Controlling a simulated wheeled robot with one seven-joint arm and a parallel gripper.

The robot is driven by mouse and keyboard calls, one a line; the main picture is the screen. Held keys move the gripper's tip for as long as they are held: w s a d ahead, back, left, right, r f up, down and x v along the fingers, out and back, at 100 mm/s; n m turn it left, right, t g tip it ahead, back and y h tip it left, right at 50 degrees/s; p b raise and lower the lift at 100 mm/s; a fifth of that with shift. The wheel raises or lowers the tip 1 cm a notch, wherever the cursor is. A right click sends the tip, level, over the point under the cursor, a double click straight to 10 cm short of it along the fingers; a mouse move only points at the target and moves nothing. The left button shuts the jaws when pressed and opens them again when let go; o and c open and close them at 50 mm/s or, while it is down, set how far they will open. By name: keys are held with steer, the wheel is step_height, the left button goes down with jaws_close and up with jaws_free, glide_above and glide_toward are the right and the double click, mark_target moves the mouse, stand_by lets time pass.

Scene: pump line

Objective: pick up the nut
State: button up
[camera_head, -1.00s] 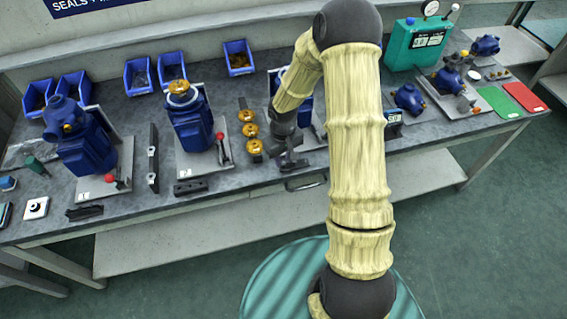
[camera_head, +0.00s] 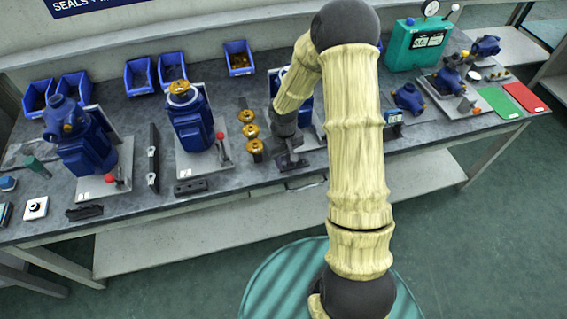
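My gripper (camera_head: 290,161) is low over the front part of the workbench (camera_head: 225,184), just right of a row of brass-coloured parts (camera_head: 251,130). It points down, and its fingers are small and dark, so I cannot tell whether they are open or shut or hold anything. I cannot make out a nut for certain. One may be too small to see or hidden by my gripper and arm.
Blue pumps stand on plates at the left (camera_head: 85,148) and centre (camera_head: 192,122); another is partly behind my arm. Red-knobbed levers (camera_head: 220,137) stick up beside them. A teal gauge box (camera_head: 415,45) and green (camera_head: 497,101) and red (camera_head: 523,96) mats are at the right.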

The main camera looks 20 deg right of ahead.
stand_by(0.3)
steer(key=shift+f, duration=0.1)
jaws_close()
steer(key=shift+r, duration=0.2)
step_height(320, 180, up, 10)
steer(key=p, duration=0.1)
steer(key=shift+r, duration=0.1)
stand_by(0.4)
steer(key=m, duration=0.3)
glide_above(283, 162)
steer(key=w, duration=0.1)
steer(key=f, duration=0.7)
steer(key=shift+w+a, duration=0.15)
steer(key=shift+w, duration=0.05)
steer(key=shift+f, duration=0.15)
